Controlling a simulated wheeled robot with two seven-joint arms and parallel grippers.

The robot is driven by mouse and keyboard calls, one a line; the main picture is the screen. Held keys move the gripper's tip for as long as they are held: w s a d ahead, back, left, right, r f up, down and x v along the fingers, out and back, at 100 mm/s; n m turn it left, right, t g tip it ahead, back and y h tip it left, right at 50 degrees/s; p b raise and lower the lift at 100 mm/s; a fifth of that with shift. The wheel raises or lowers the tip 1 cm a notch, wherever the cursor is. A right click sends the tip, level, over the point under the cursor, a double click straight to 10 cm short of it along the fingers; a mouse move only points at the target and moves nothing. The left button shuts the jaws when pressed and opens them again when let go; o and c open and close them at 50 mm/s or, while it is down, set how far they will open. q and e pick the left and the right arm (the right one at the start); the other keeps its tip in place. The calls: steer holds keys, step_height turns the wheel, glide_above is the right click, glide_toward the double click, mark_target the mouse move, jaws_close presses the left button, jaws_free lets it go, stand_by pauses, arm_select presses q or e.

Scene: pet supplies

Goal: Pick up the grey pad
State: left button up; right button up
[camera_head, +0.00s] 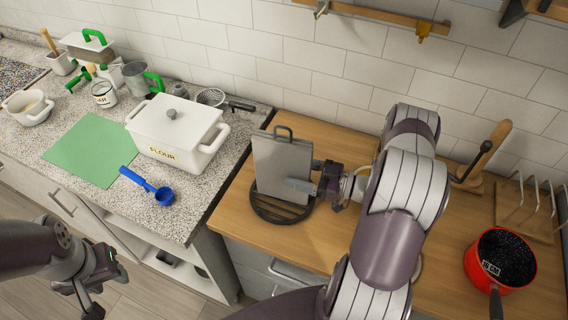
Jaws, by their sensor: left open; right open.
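A flat grey pad (275,167) stands nearly upright on the wooden counter, just above a black round stand (282,213) with a dark loop showing at its top. My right gripper (314,182) is at the pad's right edge, with its open fingers next to or around that edge; I cannot tell whether they touch it. My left gripper (92,294) hangs low at the bottom left, in front of the cabinets and away from the pad. It is open and empty.
On the speckled counter left of the pad are a white flour pot (176,130), a blue scoop (150,187) and a green mat (92,150). A red pan (503,260) and a wire rack (526,208) are at the right. A tiled wall stands behind.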

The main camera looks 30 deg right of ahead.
steer(key=shift+x, duration=1.25)
steer(key=shift+d, duration=0.2)
steer(key=c, duration=0.4)
jaws_close()
